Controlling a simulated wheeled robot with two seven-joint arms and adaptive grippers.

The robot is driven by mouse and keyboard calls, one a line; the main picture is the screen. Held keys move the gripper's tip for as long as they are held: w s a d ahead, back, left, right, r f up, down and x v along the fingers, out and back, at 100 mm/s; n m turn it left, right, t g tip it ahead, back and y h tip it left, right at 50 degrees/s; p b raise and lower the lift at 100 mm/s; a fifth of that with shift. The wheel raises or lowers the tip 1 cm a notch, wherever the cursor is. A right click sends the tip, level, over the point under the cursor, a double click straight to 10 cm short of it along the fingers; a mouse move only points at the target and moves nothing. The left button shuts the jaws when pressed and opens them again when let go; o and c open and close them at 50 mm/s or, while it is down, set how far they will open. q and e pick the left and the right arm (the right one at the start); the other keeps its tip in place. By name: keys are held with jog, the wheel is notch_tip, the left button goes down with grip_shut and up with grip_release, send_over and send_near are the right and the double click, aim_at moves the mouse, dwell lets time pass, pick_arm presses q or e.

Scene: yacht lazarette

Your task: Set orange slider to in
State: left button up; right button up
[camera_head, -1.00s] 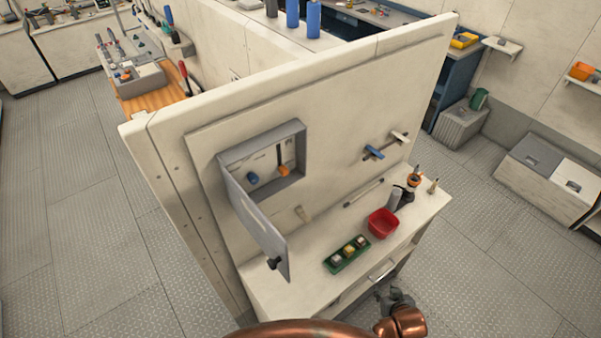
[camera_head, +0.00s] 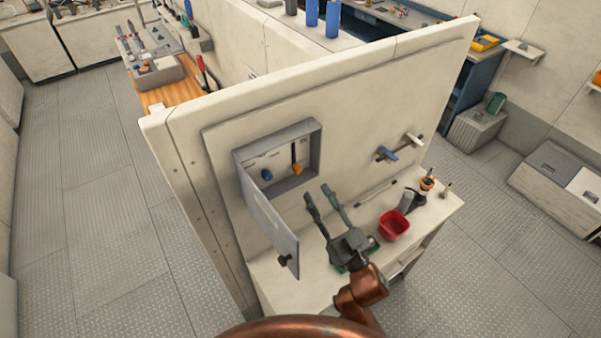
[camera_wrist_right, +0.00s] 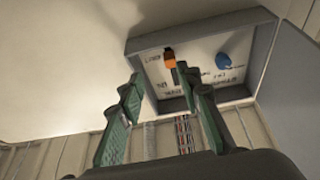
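The orange slider (camera_head: 297,169) sits in the right half of an open grey wall box (camera_head: 318,150). In the right wrist view the slider (camera_wrist_right: 170,58) shows as an orange knob on a dark slot, with small lettering beside it, partly readable as "IN". My right gripper (camera_head: 318,191) is open and empty, below and in front of the box, apart from the slider. Its two green-padded fingers (camera_wrist_right: 160,85) point toward the box in the right wrist view. My left gripper is not in view.
A blue knob (camera_head: 266,174) sits left of the slider. The box's door (camera_head: 270,226) hangs open on the left. Below, the counter (camera_head: 285,285) holds a red bowl (camera_head: 394,225) and a green tray partly hidden by my right gripper. A blue-handled fixture (camera_head: 386,154) is on the wall.

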aim_at(299, 172)
jog(key=shift+n+y, duration=0.3)
jog(key=shift+y, duration=0.3)
jog(key=x, duration=0.2)
jog(key=p+x, duration=0.1)
jog(key=x, duration=0.1)
jog(key=s+a+x, duration=0.1)
jog(key=x, duration=0.1)
jog(key=shift+w+a+r+p, duration=0.15)
jog(key=shift+w+r+p, duration=0.15)
jog(key=shift+r, duration=0.2)
jog(key=shift+x, duration=0.75)
jog(key=shift+f, duration=0.1)
grip_shut()
